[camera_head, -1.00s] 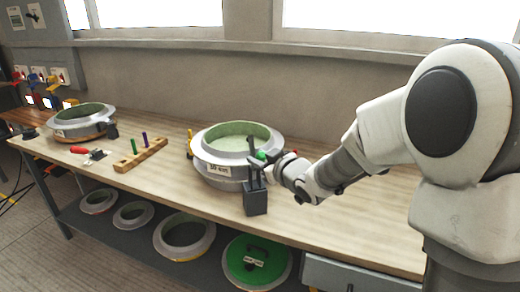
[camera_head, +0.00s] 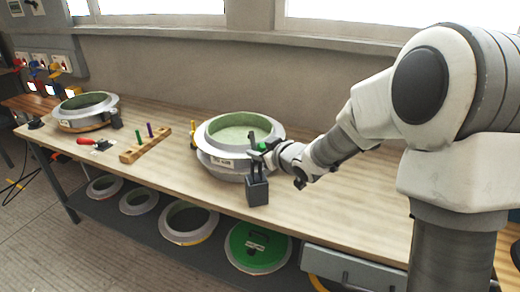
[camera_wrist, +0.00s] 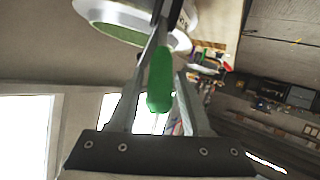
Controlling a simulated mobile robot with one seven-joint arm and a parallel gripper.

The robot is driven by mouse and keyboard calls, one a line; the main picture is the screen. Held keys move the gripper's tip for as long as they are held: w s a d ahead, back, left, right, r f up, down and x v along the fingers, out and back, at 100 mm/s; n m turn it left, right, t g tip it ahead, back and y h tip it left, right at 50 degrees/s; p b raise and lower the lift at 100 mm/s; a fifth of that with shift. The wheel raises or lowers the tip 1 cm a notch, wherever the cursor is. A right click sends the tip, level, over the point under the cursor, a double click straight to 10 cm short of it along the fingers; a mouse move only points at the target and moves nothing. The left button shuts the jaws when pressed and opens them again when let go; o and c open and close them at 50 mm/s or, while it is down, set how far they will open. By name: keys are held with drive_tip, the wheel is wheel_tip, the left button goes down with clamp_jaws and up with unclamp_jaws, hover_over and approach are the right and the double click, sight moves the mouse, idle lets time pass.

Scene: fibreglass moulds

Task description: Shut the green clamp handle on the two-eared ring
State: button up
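The ring (camera_head: 218,160), pale with a green inside and a white label, sits on the bench in front of my arm. The green clamp handle (camera_head: 263,146) is at its right front, beside dark uprights above a dark block (camera_head: 257,191). My gripper (camera_head: 268,155) is at the handle, partly hidden by dark parts. In the wrist view the green handle (camera_wrist: 160,82) lies between the spread fingers of my gripper (camera_wrist: 165,95), with a gap showing on each side. The ring (camera_wrist: 115,22) is beyond it at the top. Contact with the handle cannot be told.
A yellow part (camera_head: 193,137) is at the ring's left side. A wooden block (camera_head: 146,145) with green and purple pegs, a red-handled tool (camera_head: 90,141) and another ring (camera_head: 85,108) stand further left. The lower shelf holds rings and a green disc (camera_head: 257,247).

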drive_tip(key=shift+o, duration=0.7)
drive_tip(key=p+v, duration=0.4)
drive_tip(key=v, duration=1.3)
drive_tip(key=shift+s, duration=0.25)
drive_tip(key=shift+d, duration=0.15)
